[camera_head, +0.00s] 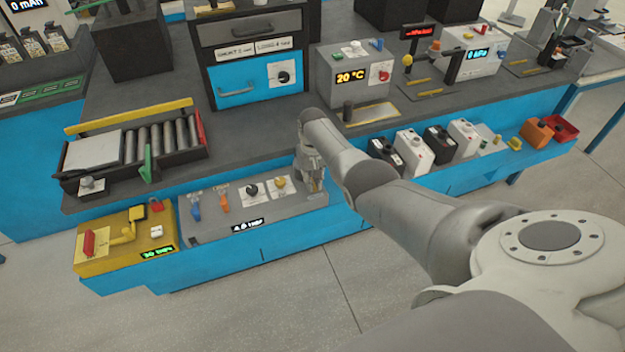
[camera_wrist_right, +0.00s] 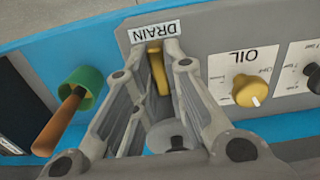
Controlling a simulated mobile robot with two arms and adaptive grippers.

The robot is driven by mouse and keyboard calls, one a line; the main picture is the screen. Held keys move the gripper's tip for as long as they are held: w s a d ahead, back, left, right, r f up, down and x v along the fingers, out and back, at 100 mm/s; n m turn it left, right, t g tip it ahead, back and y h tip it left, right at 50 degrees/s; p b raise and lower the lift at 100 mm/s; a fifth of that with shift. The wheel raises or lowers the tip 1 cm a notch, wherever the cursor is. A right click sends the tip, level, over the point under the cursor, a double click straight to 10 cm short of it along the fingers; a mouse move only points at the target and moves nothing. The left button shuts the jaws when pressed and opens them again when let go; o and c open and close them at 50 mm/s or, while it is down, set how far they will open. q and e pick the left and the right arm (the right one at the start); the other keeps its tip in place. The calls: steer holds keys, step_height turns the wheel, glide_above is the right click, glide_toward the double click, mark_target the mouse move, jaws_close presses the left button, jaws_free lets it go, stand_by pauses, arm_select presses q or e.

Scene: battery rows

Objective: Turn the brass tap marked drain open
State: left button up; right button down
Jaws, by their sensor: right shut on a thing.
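The brass tap (camera_wrist_right: 157,72) shows in the right wrist view as a yellow bar, upright in the picture, just below a white label reading DRAIN (camera_wrist_right: 155,32). My right gripper (camera_wrist_right: 159,76) has its fingers on both sides of the bar and is shut on it. In the head view my right gripper (camera_head: 312,178) points down at the right end of the grey panel (camera_head: 240,222); the tap is hidden there. My left gripper is not in view.
A yellow knob (camera_wrist_right: 250,90) marked OIL sits to the right in the wrist view. A green fitting with a brown handle (camera_wrist_right: 62,120) is to the left. In the head view, a yellow box (camera_head: 95,262) stands left of the panel and several bottles (camera_head: 414,150) stand right.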

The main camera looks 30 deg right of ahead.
steer(key=c, duration=1.8)
jaws_free()
steer(key=shift+o, duration=0.2)
step_height(320, 180, up, 12)
